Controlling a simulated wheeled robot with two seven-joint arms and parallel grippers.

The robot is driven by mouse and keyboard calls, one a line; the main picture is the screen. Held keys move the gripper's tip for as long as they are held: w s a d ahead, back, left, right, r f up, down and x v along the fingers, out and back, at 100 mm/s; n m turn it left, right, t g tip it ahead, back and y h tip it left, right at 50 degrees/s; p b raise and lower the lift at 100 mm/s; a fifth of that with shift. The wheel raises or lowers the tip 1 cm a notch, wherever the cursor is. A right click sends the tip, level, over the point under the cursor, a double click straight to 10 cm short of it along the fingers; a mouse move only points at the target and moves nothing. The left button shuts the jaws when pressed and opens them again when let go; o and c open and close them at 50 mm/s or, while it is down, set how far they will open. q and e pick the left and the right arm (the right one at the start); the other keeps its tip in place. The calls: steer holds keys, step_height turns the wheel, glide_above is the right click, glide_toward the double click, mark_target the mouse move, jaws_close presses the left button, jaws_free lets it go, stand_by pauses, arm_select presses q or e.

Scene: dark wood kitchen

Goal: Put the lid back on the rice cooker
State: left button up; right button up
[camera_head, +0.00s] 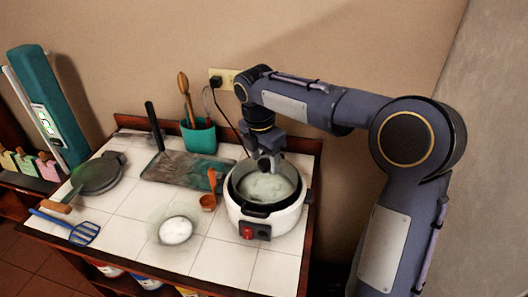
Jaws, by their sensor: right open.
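The white rice cooker (291,219) stands at the right end of the tiled counter, with a red switch on its front. A dark rim lines its top, and a pale, cloudy round surface (266,187) shows inside. I cannot tell whether that surface is a glass lid or the cooker's contents. My right gripper (268,163) is open and points down at the back edge of the cooker's top. Its fingers are small here, and I cannot tell whether they touch anything. My left gripper is not in view.
An orange scoop (209,200) stands just left of the cooker, and a white round dish (176,230) lies farther left. A dark tray (183,170), teal utensil pot (199,137), frying pan (97,175) and blue spatula (82,233) occupy the counter.

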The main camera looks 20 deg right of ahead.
mark_target(263, 167)
step_height(263, 167, up, 13)
steer(key=a+p, duration=0.1)
steer(key=shift+s+a, duration=0.15)
steer(key=shift+s, duration=0.2)
steer(key=s+f+m+t+y, duration=0.1)
steer(key=s+f+m, duration=0.4)
steer(key=s+m, duration=0.3)
steer(key=s+a+f+m+t+y, duration=0.1)
steer(key=s+f+m+t+y, duration=0.1)
steer(key=s+f+m, duration=0.3)
steer(key=s+a+f+m+t+y, duration=0.1)
steer(key=s+f+m, duration=0.4)
steer(key=s+m, duration=0.5)
steer(key=shift+s+m+t+y, duration=0.4)
steer(key=shift+s+t+y, duration=0.2)
steer(key=shift+s, duration=0.6)
